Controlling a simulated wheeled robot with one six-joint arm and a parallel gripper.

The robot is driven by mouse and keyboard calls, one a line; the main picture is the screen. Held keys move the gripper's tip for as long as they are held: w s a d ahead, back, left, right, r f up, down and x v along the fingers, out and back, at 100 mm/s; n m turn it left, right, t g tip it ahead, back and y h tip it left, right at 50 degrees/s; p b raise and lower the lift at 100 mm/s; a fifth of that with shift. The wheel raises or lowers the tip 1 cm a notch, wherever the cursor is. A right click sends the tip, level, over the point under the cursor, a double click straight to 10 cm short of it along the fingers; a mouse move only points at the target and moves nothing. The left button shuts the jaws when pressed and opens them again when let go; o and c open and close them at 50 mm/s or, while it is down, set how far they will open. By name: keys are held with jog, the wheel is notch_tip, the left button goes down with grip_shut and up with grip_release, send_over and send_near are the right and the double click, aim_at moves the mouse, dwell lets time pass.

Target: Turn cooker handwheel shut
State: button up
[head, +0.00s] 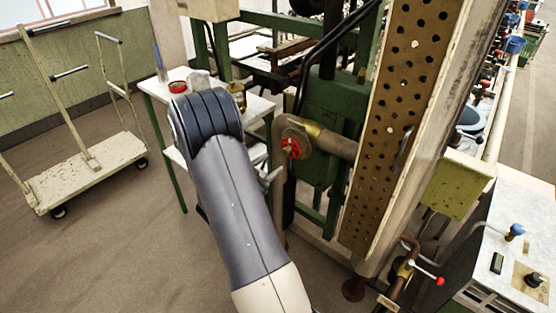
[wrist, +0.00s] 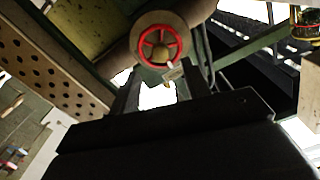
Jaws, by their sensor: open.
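The red handwheel (head: 291,149) sits on a brass-and-grey pipe fitting, right of my arm in the head view. In the wrist view the handwheel (wrist: 158,46) is near the top centre, its spoked face and hub turned toward the camera. My gripper (wrist: 160,84) points toward it, its two dark fingers apart and below the wheel in the picture. The fingers are empty, and I see no contact with the wheel. In the head view my own arm hides most of the gripper.
A perforated brown panel (head: 396,130) stands close right of the handwheel. A green machine frame (head: 322,115) is behind it. A white side table (head: 258,108) with a red tin (head: 178,87) stands behind my arm. A cart (head: 80,178) is at left; floor between is clear.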

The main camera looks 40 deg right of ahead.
aim_at(284, 154)
jog(key=shift+s+a, duration=0.2)
jog(key=shift+a, duration=1.75)
jog(key=shift+d, duration=0.1)
jog(key=d, duration=0.7)
jog(key=d+p, duration=0.1)
jog(key=d, duration=0.2)
jog(key=shift+w+d, duration=0.2)
jog(key=shift+w, duration=0.2)
jog(key=shift+d+r+p, duration=0.15)
jog(key=shift+p, duration=0.35)
jog(key=shift+w+n+p, duration=0.1)
jog(key=shift+n+p, duration=0.2)
jog(key=shift+f+b, duration=0.3)
jog(key=shift+b, duration=0.35)
